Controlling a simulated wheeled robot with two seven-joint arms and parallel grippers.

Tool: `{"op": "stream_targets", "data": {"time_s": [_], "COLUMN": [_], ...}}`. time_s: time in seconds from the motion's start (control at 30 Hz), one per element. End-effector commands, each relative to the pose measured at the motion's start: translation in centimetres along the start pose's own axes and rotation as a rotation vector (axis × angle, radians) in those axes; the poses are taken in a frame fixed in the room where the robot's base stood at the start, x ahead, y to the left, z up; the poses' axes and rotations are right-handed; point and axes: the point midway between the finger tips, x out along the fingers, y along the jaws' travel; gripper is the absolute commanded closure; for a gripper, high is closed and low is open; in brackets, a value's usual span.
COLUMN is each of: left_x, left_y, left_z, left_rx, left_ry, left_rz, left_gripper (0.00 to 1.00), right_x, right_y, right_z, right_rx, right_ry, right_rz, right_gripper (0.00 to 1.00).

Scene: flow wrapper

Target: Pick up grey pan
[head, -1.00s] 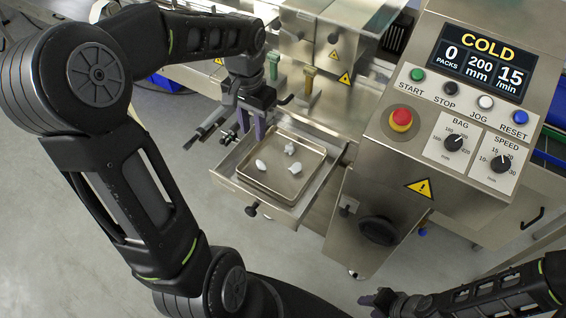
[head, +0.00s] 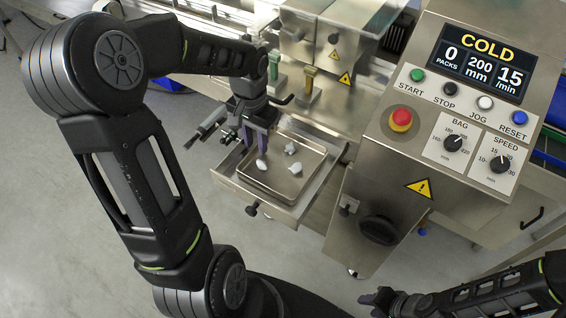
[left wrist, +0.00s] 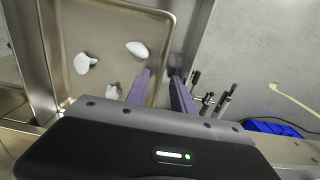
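The grey pan (head: 283,183) is a shallow square metal tray lying in the pulled-out drawer, with a few white lumps (head: 291,148) in it. In the left wrist view the pan (left wrist: 105,30) fills the upper left. My left gripper (head: 254,150) is at the pan's far-left edge, its purple fingers pointing down. In the left wrist view the fingers (left wrist: 160,78) are apart, one over the pan's inside and one beyond its rim. Whether they touch the rim is unclear. My right gripper (head: 384,299) is low in the head view, away from the pan, its fingers hard to make out.
The drawer (head: 308,208) surrounds the pan and has a dark knob (head: 252,208) at its front. The machine's control panel (head: 455,120) stands to the right. Green and brass posts (head: 308,83) rise behind the drawer. Open floor lies in front.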

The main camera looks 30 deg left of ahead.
Motion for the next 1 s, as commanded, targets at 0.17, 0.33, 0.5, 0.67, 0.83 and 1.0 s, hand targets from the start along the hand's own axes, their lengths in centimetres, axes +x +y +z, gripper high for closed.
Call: {"op": "stream_targets", "data": {"time_s": [0.17, 0.33, 0.5, 0.67, 0.83, 1.0], "left_x": [-0.03, -0.04, -0.05, -0.05, -0.04, -0.04], "left_y": [-0.01, -0.01, -0.01, -0.01, -0.01, -0.01], "left_z": [-0.01, -0.02, -0.02, -0.02, -0.01, -0.01], "left_rx": [0.000, 0.000, -0.001, -0.001, -0.001, 0.000], "left_ry": [0.000, 0.000, 0.001, 0.000, 0.000, 0.000], "left_rz": [0.000, 0.000, 0.000, 0.000, 0.000, 0.000], "left_gripper": [0.71, 0.71, 0.82, 0.95, 1.00, 1.00], "right_x": [0.00, 0.00, 0.00, 0.00, 0.00, 0.00], "right_y": [0.00, 0.00, 0.00, 0.00, 0.00, 0.00], "right_z": [0.00, 0.00, 0.00, 0.00, 0.00, 0.00], "right_rx": [0.000, 0.000, 0.000, 0.000, 0.000, 0.000], "right_ry": [0.000, 0.000, 0.000, 0.000, 0.000, 0.000], "right_rz": [0.000, 0.000, 0.000, 0.000, 0.000, 0.000], "right_gripper": [0.64, 0.64, 0.64, 0.64, 0.64, 0.64]}}
